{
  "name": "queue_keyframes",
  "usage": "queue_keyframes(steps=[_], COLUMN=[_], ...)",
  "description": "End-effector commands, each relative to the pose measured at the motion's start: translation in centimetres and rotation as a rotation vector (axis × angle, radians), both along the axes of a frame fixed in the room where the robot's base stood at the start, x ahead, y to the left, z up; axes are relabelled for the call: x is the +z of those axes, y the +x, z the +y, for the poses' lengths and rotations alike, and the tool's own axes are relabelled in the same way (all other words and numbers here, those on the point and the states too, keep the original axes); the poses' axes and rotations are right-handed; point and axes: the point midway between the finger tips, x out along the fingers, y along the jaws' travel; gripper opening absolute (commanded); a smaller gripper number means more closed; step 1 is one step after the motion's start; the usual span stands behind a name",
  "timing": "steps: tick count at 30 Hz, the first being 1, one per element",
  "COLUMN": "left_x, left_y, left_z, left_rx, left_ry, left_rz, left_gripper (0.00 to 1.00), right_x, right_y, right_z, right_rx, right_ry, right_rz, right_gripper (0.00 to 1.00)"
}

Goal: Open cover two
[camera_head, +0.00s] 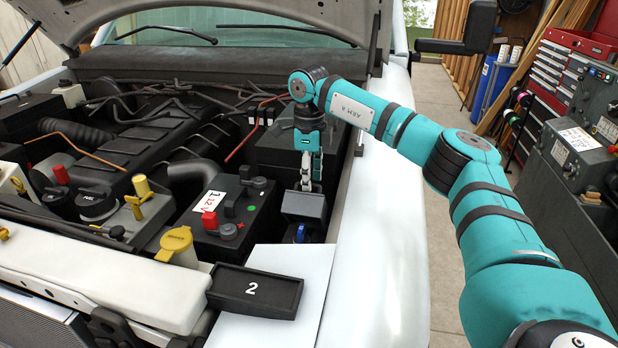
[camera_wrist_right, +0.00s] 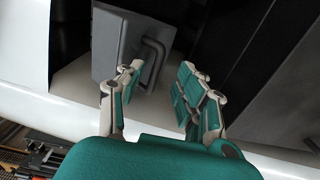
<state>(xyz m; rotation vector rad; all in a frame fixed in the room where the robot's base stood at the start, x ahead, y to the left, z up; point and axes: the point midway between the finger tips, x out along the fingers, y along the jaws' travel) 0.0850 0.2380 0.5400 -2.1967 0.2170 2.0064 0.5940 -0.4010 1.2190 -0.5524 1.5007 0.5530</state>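A black rectangular cover marked 2 (camera_head: 254,290) lies at the front of the engine bay, over the edge of a white panel (camera_head: 290,265). My right gripper (camera_head: 306,186) points down over a dark grey box (camera_head: 304,206) near the right fender, well behind the marked cover. In the right wrist view, my right gripper (camera_wrist_right: 160,75) is open, its two fingers apart. A grey box (camera_wrist_right: 122,45) with a bent dark handle (camera_wrist_right: 152,60) shows beyond the fingertips. The handle appears between them, nearer the left finger; contact cannot be told. My left gripper is out of view.
A black battery (camera_head: 228,215) with a 12V label and red cap stands left of my right gripper. A yellow cap (camera_head: 176,240) and a yellow-handled part (camera_head: 141,190) are further left. The white fender (camera_head: 375,200) runs along the right; the raised hood is above.

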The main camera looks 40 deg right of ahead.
Motion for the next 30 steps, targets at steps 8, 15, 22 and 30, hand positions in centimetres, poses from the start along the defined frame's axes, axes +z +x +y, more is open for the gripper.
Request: queue_keyframes(steps=[8, 15, 22, 30], left_x=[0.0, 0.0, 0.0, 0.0], left_y=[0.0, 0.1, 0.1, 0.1], left_z=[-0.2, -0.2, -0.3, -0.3], left_rx=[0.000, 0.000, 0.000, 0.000], left_ry=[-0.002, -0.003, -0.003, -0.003], left_rz=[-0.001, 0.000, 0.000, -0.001], left_gripper=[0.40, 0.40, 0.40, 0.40], right_x=[5.5, 9.9, 11.4, 11.4], right_y=[0.1, 0.1, 0.0, 0.0], right_z=[0.1, 0.1, 0.0, 0.0], right_rx=[0.000, 0.001, 0.001, 0.001], right_ry=[0.002, 0.000, 0.001, 0.001], right_rz=[-0.007, -0.005, -0.002, -0.002], right_gripper=[0.36, 0.36, 0.36, 0.36])
